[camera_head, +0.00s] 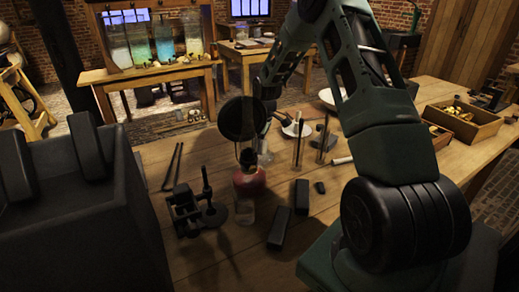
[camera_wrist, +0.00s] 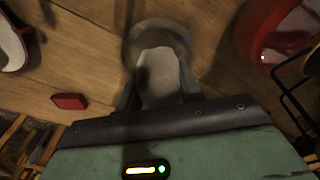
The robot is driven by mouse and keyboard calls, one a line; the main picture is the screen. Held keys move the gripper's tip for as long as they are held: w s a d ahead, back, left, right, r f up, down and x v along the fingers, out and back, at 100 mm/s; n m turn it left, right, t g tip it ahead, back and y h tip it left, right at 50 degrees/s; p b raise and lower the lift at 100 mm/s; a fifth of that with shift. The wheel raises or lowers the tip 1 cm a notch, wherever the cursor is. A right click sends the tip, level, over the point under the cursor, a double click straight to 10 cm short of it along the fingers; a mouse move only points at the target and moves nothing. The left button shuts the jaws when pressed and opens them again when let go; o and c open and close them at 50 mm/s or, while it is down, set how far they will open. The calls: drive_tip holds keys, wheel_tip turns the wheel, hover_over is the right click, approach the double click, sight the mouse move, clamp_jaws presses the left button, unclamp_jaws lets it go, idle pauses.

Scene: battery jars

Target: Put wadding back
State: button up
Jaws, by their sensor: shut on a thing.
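In the wrist view my gripper (camera_wrist: 160,92) is shut on a pale grey, tongue-shaped piece, which looks like the wadding (camera_wrist: 158,72). The wadding sticks out past the fingers over a round, clear, glass-like rim (camera_wrist: 150,28). I cannot tell whether it is touching or above that rim. In the head view my gripper (camera_head: 247,157) points down, dark and small, just over a red-topped glass vessel (camera_head: 248,183) on the wooden table. The wadding cannot be made out in the head view.
A black stand (camera_head: 190,212) is left of the vessel, and dark blocks (camera_head: 280,228) lie to its right. Wooden trays (camera_head: 462,122) sit at the table's right. The wrist view shows a red ring-like object (camera_wrist: 262,50) and a small red block (camera_wrist: 69,101). The front table is partly clear.

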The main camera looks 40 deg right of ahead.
drive_tip(key=shift+f, duration=1.15)
drive_tip(key=shift+f, duration=0.15)
drive_tip(key=o, duration=0.7)
drive_tip(key=shift+c, duration=0.2)
drive_tip(key=r, duration=0.8)
drive_tip(key=s+r, duration=0.1)
drive_tip(key=r, duration=0.3)
drive_tip(key=shift+d+r, duration=0.15)
drive_tip(key=shift+d, duration=0.2)
